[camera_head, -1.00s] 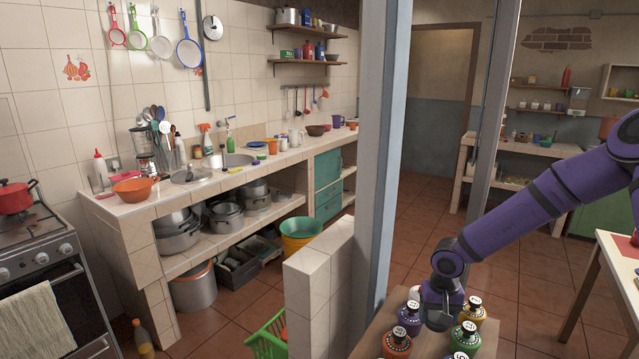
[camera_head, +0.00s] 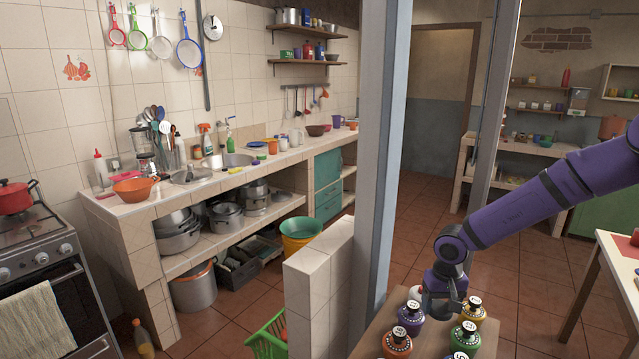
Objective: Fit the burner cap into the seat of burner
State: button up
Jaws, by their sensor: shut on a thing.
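My gripper (camera_head: 440,294) hangs at the end of the purple arm, pointing down over a wooden table crowded with coloured jars. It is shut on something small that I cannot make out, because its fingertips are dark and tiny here. The stove (camera_head: 40,255) is at the far left, well away from my gripper, with a red pot (camera_head: 15,197) on top. I cannot pick out a burner cap or an open burner seat.
More jars, one orange (camera_head: 396,343) and one green (camera_head: 465,338), stand close in front of my gripper. A grey post (camera_head: 380,150) and a low tiled wall (camera_head: 318,285) stand left of the wooden table (camera_head: 376,333). A pale table (camera_head: 615,262) is at the right edge.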

aim_at(440, 307)
notch_tip(440, 307, down, 4)
jog(key=shift+r, duration=3.55)
notch_tip(440, 307, down, 6)
jog(key=shift+f, duration=0.2)
jog(key=shift+r, duration=0.35)
notch_tip(440, 307, up, 6)
notch_tip(440, 307, down, 6)
jog(key=shift+s+a+f, duration=0.1)
jog(key=shift+f, duration=0.15)
jog(key=s+a, duration=0.7)
jog(key=s, duration=0.2)
jog(key=shift+f, duration=4)
jog(key=shift+w+f, duration=0.1)
jog(key=shift+f, duration=0.65)
jog(key=shift+f, duration=0.15)
